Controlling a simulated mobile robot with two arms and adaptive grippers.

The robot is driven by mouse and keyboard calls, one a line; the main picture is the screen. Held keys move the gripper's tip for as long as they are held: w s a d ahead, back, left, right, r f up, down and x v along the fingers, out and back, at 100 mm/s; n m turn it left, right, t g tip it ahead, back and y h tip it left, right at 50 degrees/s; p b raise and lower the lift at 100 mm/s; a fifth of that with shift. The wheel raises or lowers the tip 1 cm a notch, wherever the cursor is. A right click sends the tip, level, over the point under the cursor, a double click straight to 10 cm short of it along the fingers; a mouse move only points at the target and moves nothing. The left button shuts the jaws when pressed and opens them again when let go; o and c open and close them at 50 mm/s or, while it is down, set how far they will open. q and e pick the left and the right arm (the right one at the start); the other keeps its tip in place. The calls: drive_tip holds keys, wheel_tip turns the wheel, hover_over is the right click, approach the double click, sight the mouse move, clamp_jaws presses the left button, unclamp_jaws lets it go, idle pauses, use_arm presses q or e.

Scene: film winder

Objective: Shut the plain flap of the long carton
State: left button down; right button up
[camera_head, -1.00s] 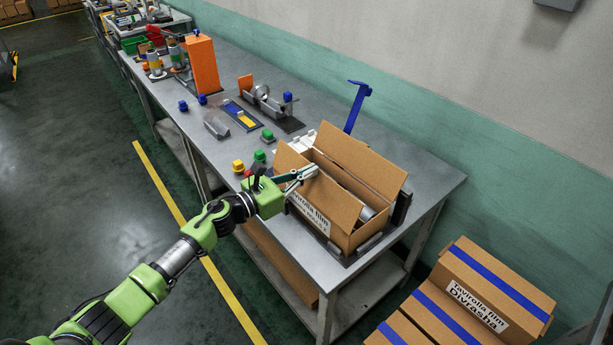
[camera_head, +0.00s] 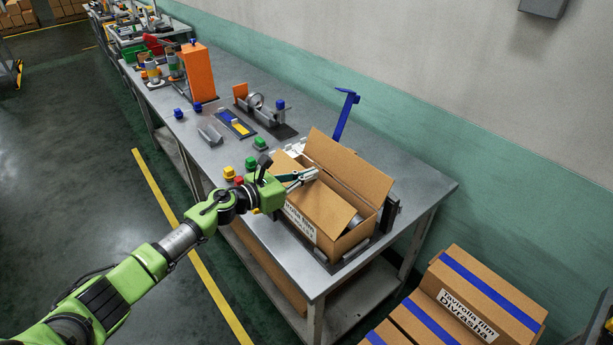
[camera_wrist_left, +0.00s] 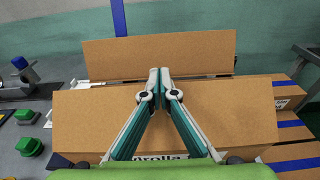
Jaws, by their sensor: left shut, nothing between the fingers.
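The long carton (camera_head: 330,238) stands on the grey table with its printed label on the near side. Its far flap (camera_head: 348,165) stands up, plain brown, leaning back toward the wall; it also shows in the wrist view (camera_wrist_left: 190,55). Its near flap (camera_head: 325,205) is plain brown too and slants inward over the opening, not fully flat in the head view. A grey roll end shows inside at the right. My left gripper (camera_head: 314,173) is shut and empty, over the near flap; in the wrist view its tips (camera_wrist_left: 160,72) reach that flap's far edge. My right gripper is out of view.
A blue upright post (camera_head: 345,115) stands behind the carton. Coloured buttons (camera_head: 251,162), a small tray (camera_head: 237,124) and an orange block (camera_head: 198,73) stand to its left. Cartons with blue tape (camera_head: 480,292) lie at the lower right.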

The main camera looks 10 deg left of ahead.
sight(311, 182)
use_arm(q)
drive_tip(key=shift+w+d+f, duration=0.1)
drive_tip(key=shift+w, duration=0.2)
drive_tip(key=shift+w+d+f+g+y, duration=0.2)
drive_tip(key=shift+w+f+g+y, duration=0.1)
drive_tip(key=shift+g+y, duration=0.25)
drive_tip(key=shift+w+d+f, duration=0.25)
drive_tip(key=shift+d+f, duration=0.1)
drive_tip(key=shift+f, duration=0.2)
drive_tip(key=shift+w+d+f, duration=0.25)
drive_tip(key=shift+w+f, duration=0.15)
drive_tip(key=shift+f, duration=0.15)
drive_tip(key=shift+w+d+f+p, duration=0.15)
drive_tip(key=shift+d+f+p, duration=0.05)
drive_tip(key=shift+f+p, duration=0.2)
drive_tip(key=shift+w+d+f+g+y+p, duration=0.1)
drive_tip(key=shift+w+f+g+y+p, duration=0.2)
drive_tip(key=shift+f+g+p, duration=0.3)
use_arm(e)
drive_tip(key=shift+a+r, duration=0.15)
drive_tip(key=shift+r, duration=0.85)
